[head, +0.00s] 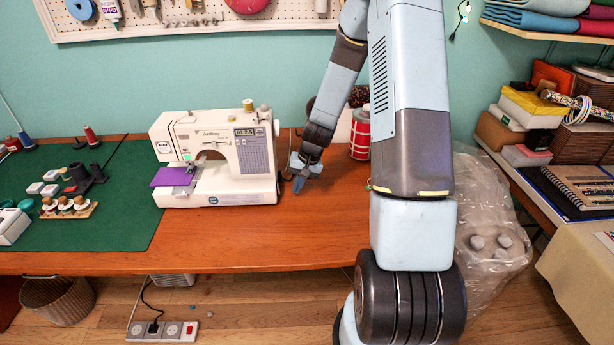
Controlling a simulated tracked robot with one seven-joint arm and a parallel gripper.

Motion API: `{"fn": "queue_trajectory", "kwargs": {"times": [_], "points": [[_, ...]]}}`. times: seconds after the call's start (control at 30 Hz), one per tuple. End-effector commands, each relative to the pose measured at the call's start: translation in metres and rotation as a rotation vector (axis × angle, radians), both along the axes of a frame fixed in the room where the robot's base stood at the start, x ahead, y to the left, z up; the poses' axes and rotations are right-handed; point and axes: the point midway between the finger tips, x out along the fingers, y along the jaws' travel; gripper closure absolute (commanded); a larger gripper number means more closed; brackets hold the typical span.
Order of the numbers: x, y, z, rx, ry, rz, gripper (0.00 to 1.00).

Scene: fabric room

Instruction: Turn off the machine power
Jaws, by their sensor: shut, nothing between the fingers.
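A white sewing machine (222,155) stands upright on the wooden table, with a purple cloth (173,176) under its needle area. Its right end faces my gripper (298,184), which points down just right of the machine, close to the table top. The gripper is small in the picture; its fingers are together with nothing seen between them. I cannot tell whether it touches the machine. No power switch can be made out; the machine's right end is mostly turned from view. A power strip (162,331) with a black plug lies on the floor below the table.
A green mat (120,215) with spools and small parts covers the table's left side. A red-and-white can (360,135) stands behind my arm. Boxes and notebooks (580,185) crowd the right side. The table front (250,245) is clear. A wicker basket (58,300) stands on the floor.

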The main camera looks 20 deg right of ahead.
Motion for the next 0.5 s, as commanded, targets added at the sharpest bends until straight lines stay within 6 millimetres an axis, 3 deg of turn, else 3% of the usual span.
{"fn": "queue_trajectory", "kwargs": {"times": [0.2,0.5], "points": [[0.008,0.025,-0.002,0.001,-0.001,0.004,1.00],[0.011,0.033,-0.003,-0.001,-0.002,0.003,1.00]]}}
